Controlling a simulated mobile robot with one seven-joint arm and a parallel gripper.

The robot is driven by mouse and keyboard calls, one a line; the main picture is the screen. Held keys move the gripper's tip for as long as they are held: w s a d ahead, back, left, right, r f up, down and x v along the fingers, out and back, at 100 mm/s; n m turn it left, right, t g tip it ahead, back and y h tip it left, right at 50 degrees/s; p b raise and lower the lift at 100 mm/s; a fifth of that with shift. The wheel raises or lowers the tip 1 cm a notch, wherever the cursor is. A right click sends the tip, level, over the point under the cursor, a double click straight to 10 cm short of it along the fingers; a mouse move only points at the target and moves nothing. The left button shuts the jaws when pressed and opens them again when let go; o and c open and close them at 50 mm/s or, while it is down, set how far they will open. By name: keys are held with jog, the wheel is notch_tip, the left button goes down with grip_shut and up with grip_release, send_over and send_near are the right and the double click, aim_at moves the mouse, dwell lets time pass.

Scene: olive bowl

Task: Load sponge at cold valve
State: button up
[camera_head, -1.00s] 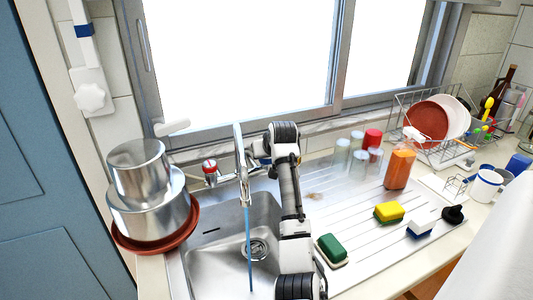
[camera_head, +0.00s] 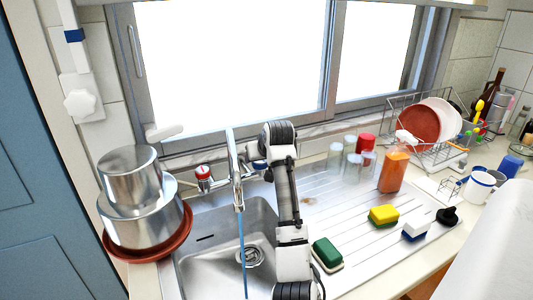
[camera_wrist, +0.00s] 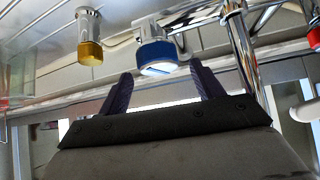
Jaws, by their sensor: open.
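The cold valve, a blue-ringed knob (camera_wrist: 157,55), is in the wrist view just beyond and between my fingertips. My gripper (camera_wrist: 162,70) is open with nothing between its fingers. In the head view my arm hides most of the gripper, beside the tap. The tap (camera_head: 232,160) runs a stream of water into the sink. The red-marked valve (camera_head: 204,174) is left of the tap. A green sponge (camera_head: 327,251), a yellow sponge (camera_head: 383,214) and a blue and white sponge (camera_head: 415,229) lie apart on the drainboard.
Stacked metal pots (camera_head: 138,205) stand left of the sink (camera_head: 205,255). Glasses, an orange bottle (camera_head: 394,171) and a dish rack (camera_head: 430,150) stand at the back right. A yellow-ended metal fitting (camera_wrist: 90,48) shows in the wrist view. The window is behind the tap.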

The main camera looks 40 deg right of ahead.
jog(key=b+v, duration=0.2)
jog(key=v, duration=0.9)
jog(key=shift+b, duration=0.4)
jog(key=shift+f, duration=0.1)
